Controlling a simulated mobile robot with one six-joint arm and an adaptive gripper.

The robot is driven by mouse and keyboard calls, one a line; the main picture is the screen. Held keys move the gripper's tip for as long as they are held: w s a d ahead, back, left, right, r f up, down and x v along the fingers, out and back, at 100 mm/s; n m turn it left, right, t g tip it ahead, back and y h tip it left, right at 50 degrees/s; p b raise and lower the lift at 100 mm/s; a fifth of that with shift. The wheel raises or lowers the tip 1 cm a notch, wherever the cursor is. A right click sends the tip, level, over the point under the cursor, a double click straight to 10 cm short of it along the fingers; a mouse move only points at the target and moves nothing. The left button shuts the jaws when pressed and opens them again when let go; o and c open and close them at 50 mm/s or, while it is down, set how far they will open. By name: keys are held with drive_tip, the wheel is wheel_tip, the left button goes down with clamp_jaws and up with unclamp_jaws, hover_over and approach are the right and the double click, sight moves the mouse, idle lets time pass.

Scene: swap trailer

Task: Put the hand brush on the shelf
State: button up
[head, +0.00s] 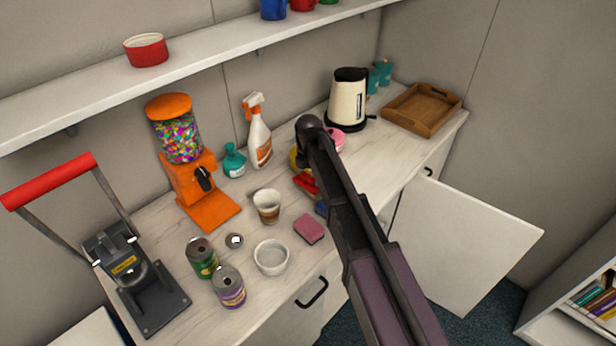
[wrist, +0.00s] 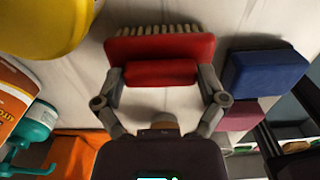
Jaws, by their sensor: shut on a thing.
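The hand brush (wrist: 158,62) is red with pale bristles. In the wrist view, my gripper (wrist: 162,88) is shut on it, with one finger at each end of its red handle. In the head view, part of the red brush (head: 305,183) shows left of my arm; the arm hides my gripper and the rest. I cannot tell whether the brush touches the counter. The white wall shelf (head: 75,100) runs above the counter, with a red bowl (head: 147,50) on it and several cups farther right.
The counter (head: 365,165) is crowded: gumball machine (head: 183,150), spray bottle (head: 257,135), kettle (head: 347,98), wooden tray (head: 421,108), cup (head: 267,206), bowl (head: 271,257), cans (head: 229,287) and pink sponge (head: 309,229). The shelf is bare between the red bowl and the cups. A cabinet door (head: 465,245) stands open.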

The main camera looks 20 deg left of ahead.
sight(309, 176)
drive_tip(key=shift+f, duration=0.2)
drive_tip(key=o, duration=0.9)
drive_tip(key=shift+r, duration=0.1)
drive_tip(key=shift+o, duration=0.2)
drive_tip(key=shift+r, duration=0.1)
wheel_tip(309, 176, up, 12)
drive_tip(key=p, duration=1.2)
